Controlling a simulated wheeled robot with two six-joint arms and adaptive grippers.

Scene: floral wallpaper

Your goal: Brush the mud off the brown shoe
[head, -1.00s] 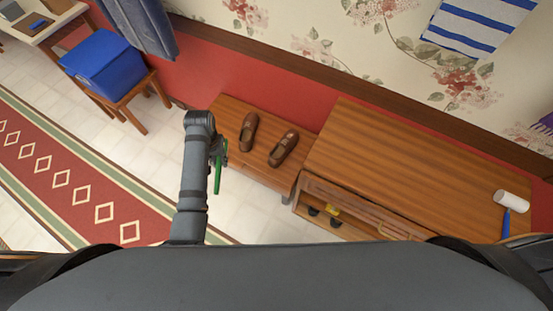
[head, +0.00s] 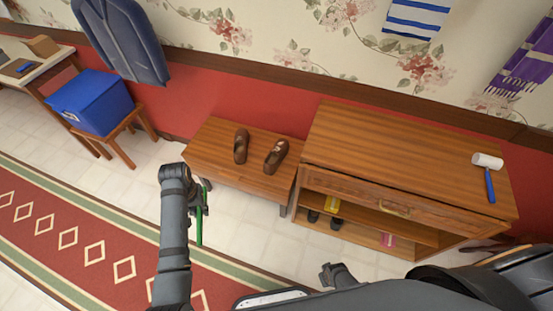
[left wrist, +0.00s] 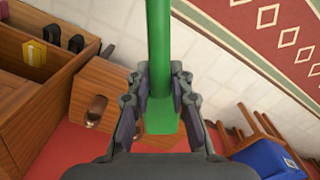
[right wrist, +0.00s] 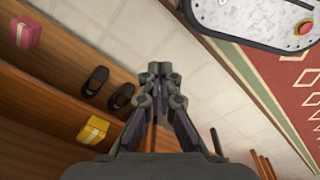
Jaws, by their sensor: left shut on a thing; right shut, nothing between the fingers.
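Two brown shoes stand side by side on a low wooden bench (head: 222,168), the left shoe (head: 241,146) and the right shoe (head: 276,156). Mud is too small to make out. A brown shoe (left wrist: 95,112) also shows in the left wrist view. My left gripper (head: 202,203) is in front of the bench, apart from the shoes, and shut on a long green object (left wrist: 160,60). Whether it has bristles cannot be seen. My right gripper (head: 330,275) is shut and empty, in front of the cabinet; it also shows in the right wrist view (right wrist: 160,75).
A wooden cabinet (head: 400,150) stands right of the bench, with a white-headed, blue-handled mallet (head: 487,165) on top. Its open shelf holds dark shoes (right wrist: 95,80), a yellow box (right wrist: 92,130) and a pink box (right wrist: 25,33). A blue box (head: 90,100) sits on a stool at left.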

